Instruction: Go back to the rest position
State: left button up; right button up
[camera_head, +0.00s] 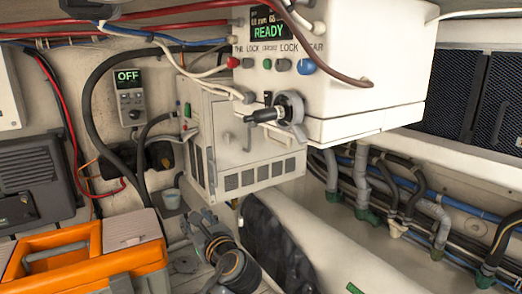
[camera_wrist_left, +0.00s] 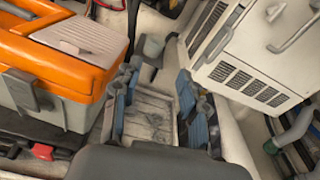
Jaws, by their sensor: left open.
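My left gripper (camera_head: 203,221) is low in the middle of the head view, right of the orange toolbox. In the left wrist view its two blue-grey fingers (camera_wrist_left: 159,78) stand apart. A bare pale, worn surface shows between them, and nothing is held. My right gripper is not in view in either camera.
An orange toolbox (camera_head: 125,262) with a grey lid panel stands close at left. A small cup (camera_head: 171,197) stands behind the gripper. A white cabinet (camera_head: 245,150) and an overhanging box marked READY (camera_head: 340,75) are above right. Hoses and pipes (camera_head: 375,190) line the right wall.

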pick_arm(q)
jog(key=s+a+f+n+g+h, duration=0.25)
jog(key=s+f+n, duration=0.4)
jog(key=f, duration=0.45)
jog(key=s+a+f+n+g+h, duration=0.1)
jog(key=s+f+n+g+h, duration=0.3)
jog(key=s+f, duration=0.55)
jog(key=s+a+f+n+g+h, duration=0.15)
jog(key=s+f+n, duration=0.25)
jog(key=s+n, duration=0.55)
jog(key=s+f+n+g+h, duration=0.15)
jog(key=s+f+n, duration=0.3)
jog(key=s, duration=0.95)
notch_tip(320, 180, down, 35)
jog(key=s+n+g+b, duration=0.1)
jog(key=s+g+b, duration=0.1)
jog(key=b, duration=0.6)
jog(key=s+a+f+b, duration=0.1)
jog(key=s+f+b, duration=0.2)
jog(key=s+f, duration=0.5)
jog(key=s+a+f+g+b, duration=0.1)
jog(key=s+f+b, duration=0.2)
jog(key=s+f, duration=0.5)
notch_tip(320, 180, down, 5)
jog(key=shift+s+a+f, duration=0.15)
jog(key=shift+a, duration=0.25)
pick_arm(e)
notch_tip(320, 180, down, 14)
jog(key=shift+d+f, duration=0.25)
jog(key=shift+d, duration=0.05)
